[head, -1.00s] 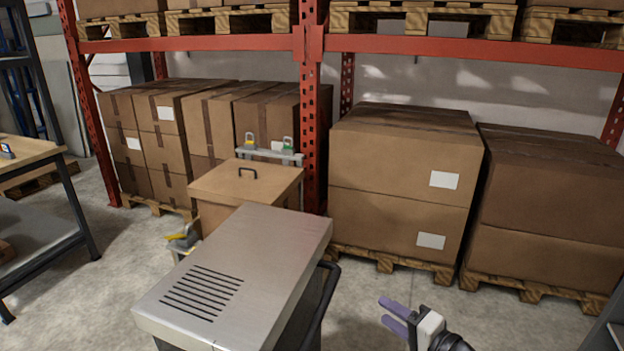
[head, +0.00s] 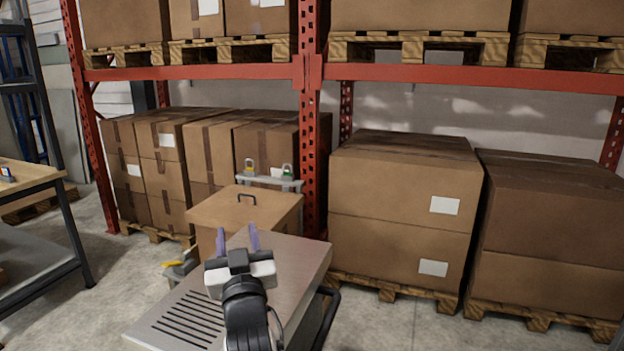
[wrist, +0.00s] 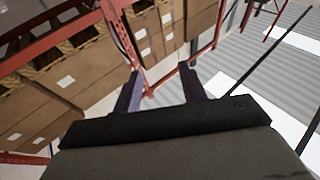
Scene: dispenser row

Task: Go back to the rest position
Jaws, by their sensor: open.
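My gripper (head: 238,242) is in the lower middle of the head view, in front of the metal-topped cabinet. Its two purple fingers are apart, with nothing between them. In the wrist view my gripper (wrist: 158,92) also shows its fingers spread and empty, with racking and boxes beyond them in a tilted view. The gripper hides part of the cabinet top.
A metal-topped cabinet (head: 290,262) with slots stands close in front. Behind it are a wooden box with a handle (head: 262,207) and a rack (head: 420,72) with boxes on pallets. A workbench (head: 30,175) stands at left. Floor is clear at lower right.

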